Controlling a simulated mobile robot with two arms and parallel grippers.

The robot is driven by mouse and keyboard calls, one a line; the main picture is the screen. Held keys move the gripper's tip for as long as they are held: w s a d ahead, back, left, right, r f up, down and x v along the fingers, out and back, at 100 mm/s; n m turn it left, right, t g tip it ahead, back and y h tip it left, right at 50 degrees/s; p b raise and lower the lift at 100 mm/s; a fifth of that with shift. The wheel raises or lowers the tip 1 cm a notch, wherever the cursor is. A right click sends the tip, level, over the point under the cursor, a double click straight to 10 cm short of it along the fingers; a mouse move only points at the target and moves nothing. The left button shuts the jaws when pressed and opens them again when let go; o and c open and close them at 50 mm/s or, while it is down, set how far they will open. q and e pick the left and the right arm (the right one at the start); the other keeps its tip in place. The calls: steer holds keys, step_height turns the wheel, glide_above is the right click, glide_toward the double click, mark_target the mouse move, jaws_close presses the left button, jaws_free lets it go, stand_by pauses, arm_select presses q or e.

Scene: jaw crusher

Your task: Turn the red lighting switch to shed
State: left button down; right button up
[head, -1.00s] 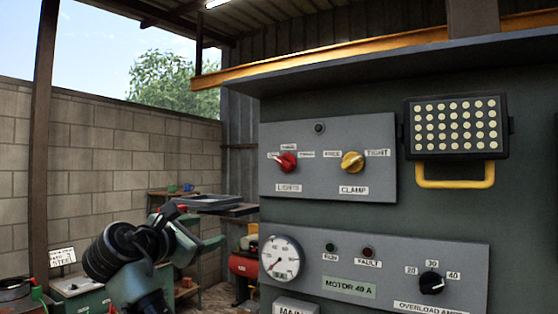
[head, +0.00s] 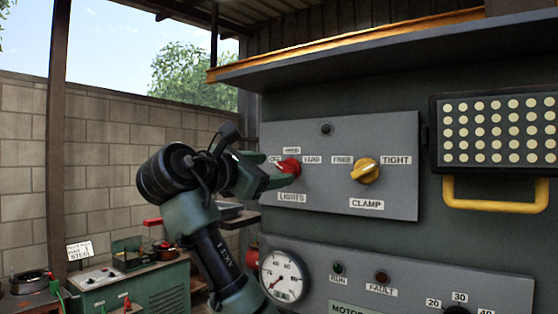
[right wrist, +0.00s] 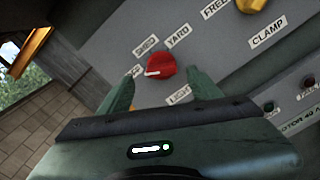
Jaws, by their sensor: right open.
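The red lighting switch (head: 290,166) is a round knob on a grey panel (head: 325,150), above the LIGHTS label. It also shows in the right wrist view (right wrist: 161,64), where its white mark points toward the OFF label, partly hidden by a finger. The SHED label (right wrist: 145,46) and the YARD label (right wrist: 178,37) sit around it. My right gripper (head: 278,174) is at the switch, partly covering it in the head view. In the right wrist view its open green fingers (right wrist: 161,76) stand on either side of the knob, with gaps visible. My left gripper is not in view.
A yellow CLAMP knob (head: 365,170) is close to the right on the same panel. A lamp with a yellow handle (head: 495,194) stands out farther right. A gauge (head: 283,276) is below, and a shelf (head: 350,71) overhangs above.

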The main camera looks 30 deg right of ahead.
mark_target(284, 170)
steer(key=p+x, duration=0.1)
steer(key=x, duration=0.2)
steer(key=shift+d, duration=0.1)
steer(key=shift+w+d+f, duration=0.15)
steer(key=shift+d+f, duration=0.05)
steer(key=shift+d, duration=0.35)
steer(key=shift+a, duration=0.3)
steer(key=shift+c, duration=1.2)
steer(key=c, duration=1.1)
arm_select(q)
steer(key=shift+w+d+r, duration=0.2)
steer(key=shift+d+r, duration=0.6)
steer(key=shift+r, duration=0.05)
arm_select(e)
steer(key=shift+c, duration=0.2)
